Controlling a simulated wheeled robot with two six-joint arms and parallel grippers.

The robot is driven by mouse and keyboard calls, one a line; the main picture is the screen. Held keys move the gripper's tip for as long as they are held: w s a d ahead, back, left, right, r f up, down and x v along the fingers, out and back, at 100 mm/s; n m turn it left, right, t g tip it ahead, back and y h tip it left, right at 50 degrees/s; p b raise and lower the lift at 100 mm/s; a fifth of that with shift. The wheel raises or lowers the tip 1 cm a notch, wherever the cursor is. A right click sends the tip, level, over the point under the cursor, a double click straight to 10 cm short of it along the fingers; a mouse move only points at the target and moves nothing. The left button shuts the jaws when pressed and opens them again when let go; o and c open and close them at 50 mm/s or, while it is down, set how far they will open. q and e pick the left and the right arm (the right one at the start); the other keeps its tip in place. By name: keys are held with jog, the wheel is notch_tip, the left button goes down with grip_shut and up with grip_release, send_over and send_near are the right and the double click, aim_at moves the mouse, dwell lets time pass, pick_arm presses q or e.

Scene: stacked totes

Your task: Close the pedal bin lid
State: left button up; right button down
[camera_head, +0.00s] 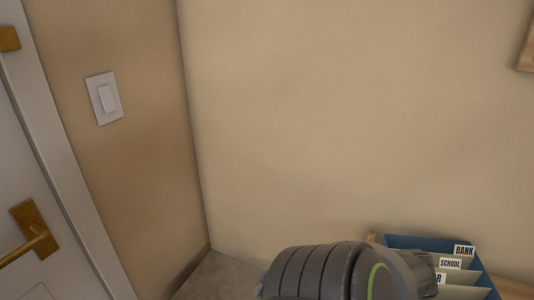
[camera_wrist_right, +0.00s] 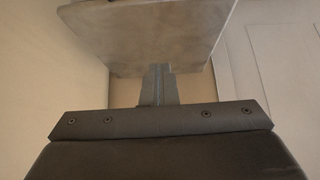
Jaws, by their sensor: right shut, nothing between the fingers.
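My right gripper (camera_wrist_right: 158,72) shows in the right wrist view with its two fingers together, shut and empty. A pale, mottled panel with rounded lower corners (camera_wrist_right: 145,35) fills the top middle of that view, just beyond the fingertips. It may be the pedal bin lid, but I cannot tell for sure, nor whether the fingers touch it. The bin body cannot be made out. In the head view only my right arm's dark ribbed part with a green stripe shows at the bottom; its fingers are hidden. My left gripper is in neither view.
A white door with a brass handle (camera_head: 33,238) stands at the left, with a light switch (camera_head: 106,98) beside it. A blue file organiser (camera_head: 408,242) with labelled dividers stands close to the right of my arm. Bare floor (camera_head: 212,277) shows in the corner.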

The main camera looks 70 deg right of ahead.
jog(key=p+v, duration=0.7)
jog(key=v, duration=1)
jog(key=shift+r+p, duration=0.2)
jog(key=shift+p, duration=0.2)
jog(key=shift+a, duration=0.15)
